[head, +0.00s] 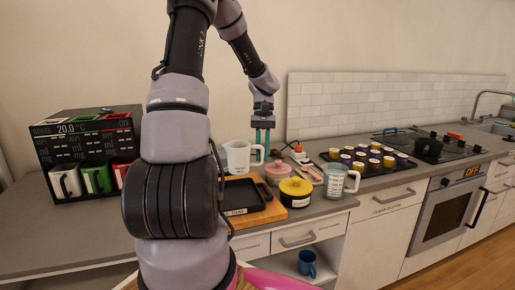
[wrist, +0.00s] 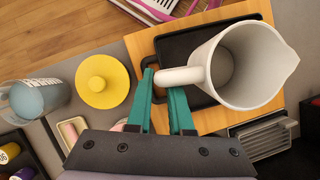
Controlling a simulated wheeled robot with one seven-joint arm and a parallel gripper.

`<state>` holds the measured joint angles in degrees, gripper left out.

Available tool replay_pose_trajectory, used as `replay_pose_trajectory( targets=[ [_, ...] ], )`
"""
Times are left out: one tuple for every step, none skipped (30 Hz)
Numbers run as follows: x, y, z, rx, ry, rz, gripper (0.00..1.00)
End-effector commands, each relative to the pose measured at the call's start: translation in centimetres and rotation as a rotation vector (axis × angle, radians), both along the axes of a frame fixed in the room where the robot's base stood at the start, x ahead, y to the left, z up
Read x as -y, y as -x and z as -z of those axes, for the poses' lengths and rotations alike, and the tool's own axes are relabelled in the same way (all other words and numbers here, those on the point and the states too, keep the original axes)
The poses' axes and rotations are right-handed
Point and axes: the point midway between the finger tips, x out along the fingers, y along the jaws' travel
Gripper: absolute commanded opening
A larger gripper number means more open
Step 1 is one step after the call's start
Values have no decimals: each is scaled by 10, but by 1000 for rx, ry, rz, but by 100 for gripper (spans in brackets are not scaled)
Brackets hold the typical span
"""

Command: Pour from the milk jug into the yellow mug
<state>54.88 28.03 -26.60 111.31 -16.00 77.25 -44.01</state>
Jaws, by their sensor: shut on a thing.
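The white milk jug (head: 238,157) is upright above or at the far part of the wooden board; I cannot tell if it touches anything below. In the wrist view the jug (wrist: 265,82) shows its open mouth, with the spout to the right and no clear milk surface. My gripper (head: 262,136) points down, its teal fingers shut on the jug's handle. The wrist view shows the fingertips (wrist: 163,88) either side of that handle. I cannot make out a yellow mug in either view; my arm hides part of the counter.
A black tray (head: 240,190) lies on the wooden board (head: 272,212). A yellow-lidded pot (head: 296,188) and a measuring jug (head: 335,182) stand right of it. A rack of capsules (head: 365,162) is further right.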

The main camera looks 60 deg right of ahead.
Motion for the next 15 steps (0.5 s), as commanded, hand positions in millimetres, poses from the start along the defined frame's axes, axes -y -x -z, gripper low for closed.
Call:
replay_pose_trajectory(
  targets=[
    [0,-1,-1,0,1,-3,0],
    [0,-1,-1,0,1,-3,0],
    [0,-1,-1,-1,2,-3,0],
    [0,-1,-1,-2,2,-2,0],
    [0,0,-2,-2,2,-2,0],
    [2,1,-3,-2,2,-1,0],
    [3,3,-4,-2,2,0,0],
    [5,5,-6,-2,3,1,0],
    [8,7,-9,-2,4,1,0],
    [10,10,-11,-2,5,-1,0],
    [12,12,-13,-2,5,-1,0],
    [14,16,-16,-3,4,0,0],
    [17,18,-17,-3,4,0,0],
    [19,20,-19,-3,5,-1,0],
    [21,23,-22,-2,5,-1,0]
  ],
)
